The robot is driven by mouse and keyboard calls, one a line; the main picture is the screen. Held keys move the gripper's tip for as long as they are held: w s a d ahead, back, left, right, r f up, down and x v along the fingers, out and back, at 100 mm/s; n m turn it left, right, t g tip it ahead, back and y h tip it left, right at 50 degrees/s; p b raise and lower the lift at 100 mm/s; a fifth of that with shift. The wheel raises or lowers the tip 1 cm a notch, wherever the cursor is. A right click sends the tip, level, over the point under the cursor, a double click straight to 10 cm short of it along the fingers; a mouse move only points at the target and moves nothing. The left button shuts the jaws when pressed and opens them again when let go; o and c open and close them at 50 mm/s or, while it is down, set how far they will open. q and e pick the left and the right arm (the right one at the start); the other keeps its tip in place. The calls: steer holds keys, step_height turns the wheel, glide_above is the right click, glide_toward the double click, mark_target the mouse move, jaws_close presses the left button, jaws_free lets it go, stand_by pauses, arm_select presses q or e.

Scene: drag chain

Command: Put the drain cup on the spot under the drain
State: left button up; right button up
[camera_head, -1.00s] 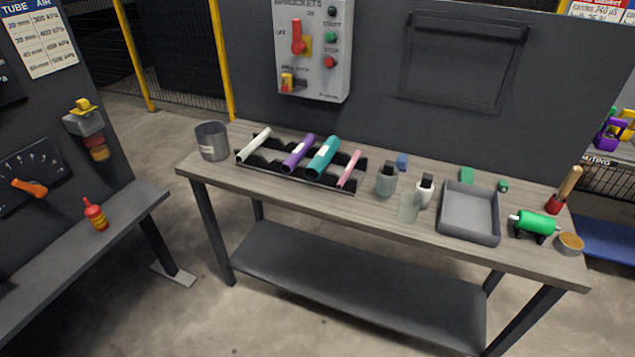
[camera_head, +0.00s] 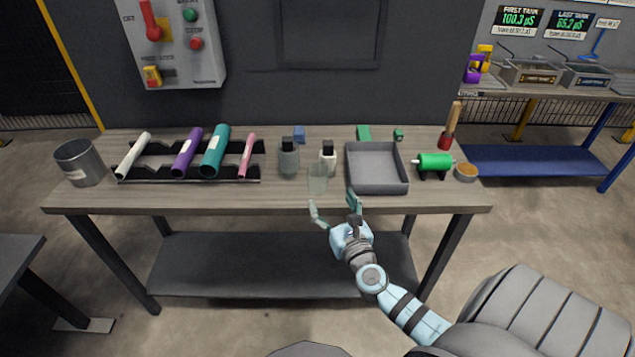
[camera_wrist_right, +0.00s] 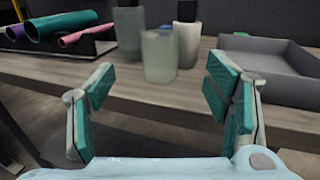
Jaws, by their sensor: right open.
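A small translucent cup (camera_head: 317,182), which looks like the drain cup, stands upright near the front edge of the wooden bench (camera_head: 240,197). It also shows in the right wrist view (camera_wrist_right: 159,57), roughly centred between the fingers and beyond them. My right gripper (camera_head: 334,206) is open and empty, just in front of the bench's front edge and apart from the cup. Its two teal-padded fingers (camera_wrist_right: 158,95) are spread wide in the wrist view. My left gripper is not in view. I cannot make out the drain or its spot in the current views.
Two bottles, one grey (camera_head: 288,161) and one white (camera_head: 328,161), stand close behind the cup. A grey tray (camera_head: 377,187) lies to its right. A rack with several coloured rolls (camera_head: 214,152) and a metal can (camera_head: 80,164) are on the left.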

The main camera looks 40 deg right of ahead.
mark_target(321, 181)
steer(key=b+x, duration=0.1)
steer(key=x, duration=1)
steer(key=shift+s, duration=0.1)
steer(key=c, duration=1.2)
steer(key=shift+c, duration=0.2)
